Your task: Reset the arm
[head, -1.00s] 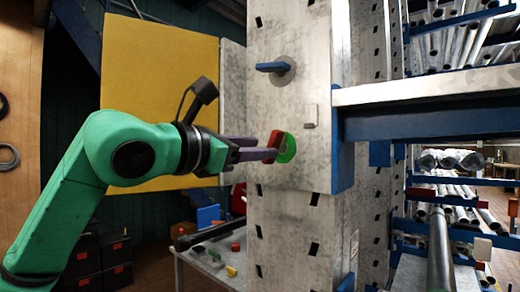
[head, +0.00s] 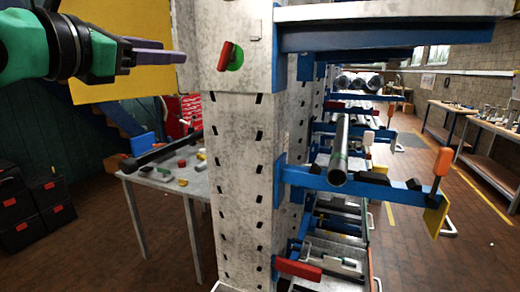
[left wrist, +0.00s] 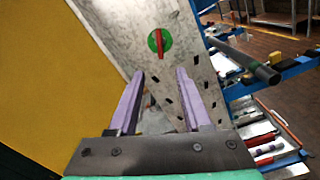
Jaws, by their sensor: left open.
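My left gripper (head: 158,52) is in the upper left of the head view, on a green arm, and points right toward the grey mast (head: 243,160). Its two purple fingers stand apart and empty in the left wrist view (left wrist: 158,76). On the mast face is a green disc with a red handle (head: 230,57), clear of the fingers. The disc also shows beyond the fingertips in the left wrist view (left wrist: 159,41), with the handle close to upright there. My right gripper is in neither view.
A yellow panel (head: 120,87) stands behind my left arm. A small table (head: 160,178) with loose parts is left of the mast. Blue rack arms (head: 390,186) with a pipe (head: 339,155) stick out to the right.

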